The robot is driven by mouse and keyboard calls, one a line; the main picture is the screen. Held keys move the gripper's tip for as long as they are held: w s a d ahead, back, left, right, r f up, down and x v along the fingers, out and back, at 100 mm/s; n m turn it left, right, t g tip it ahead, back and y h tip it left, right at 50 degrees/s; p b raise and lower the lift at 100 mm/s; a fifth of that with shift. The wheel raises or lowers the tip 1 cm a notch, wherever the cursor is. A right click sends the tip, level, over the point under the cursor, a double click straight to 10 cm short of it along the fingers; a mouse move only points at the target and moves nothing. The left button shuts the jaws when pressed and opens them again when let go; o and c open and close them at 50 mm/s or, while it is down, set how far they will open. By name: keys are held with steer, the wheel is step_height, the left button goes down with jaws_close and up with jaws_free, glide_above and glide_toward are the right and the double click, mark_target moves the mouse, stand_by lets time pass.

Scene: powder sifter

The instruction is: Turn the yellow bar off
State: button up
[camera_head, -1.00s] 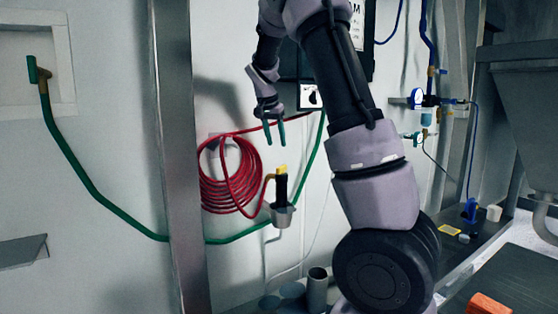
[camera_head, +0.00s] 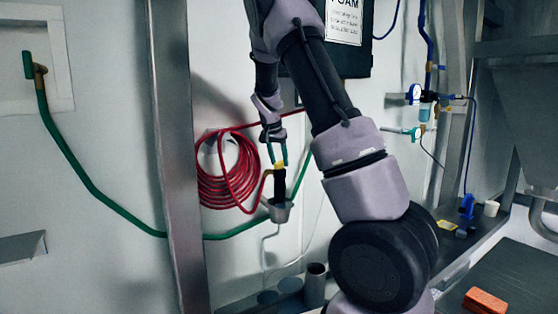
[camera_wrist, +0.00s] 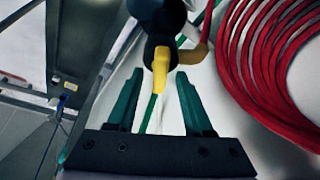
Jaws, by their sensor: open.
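The yellow bar (camera_wrist: 161,66) is a short yellow lever on top of a black handle (camera_head: 279,187) in a grey metal cup on the wall. In the head view the yellow bar (camera_head: 279,166) shows just below my gripper (camera_head: 277,158), partly behind its green fingers. In the wrist view my gripper (camera_wrist: 160,90) is open, and the bar points towards the gap between the two fingertips. No finger is clearly closed on it.
A coiled red hose (camera_head: 227,175) hangs to the left of the handle, close by. An orange block (camera_head: 486,300) lies at the lower right.

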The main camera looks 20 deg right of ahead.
jaws_close()
steer(key=shift+n, duration=0.5)
jaws_free()
steer(key=shift+r, duration=0.1)
steer(key=v, duration=1)
steer(key=shift+s+r, duration=0.2)
steer(key=shift+r, duration=0.1)
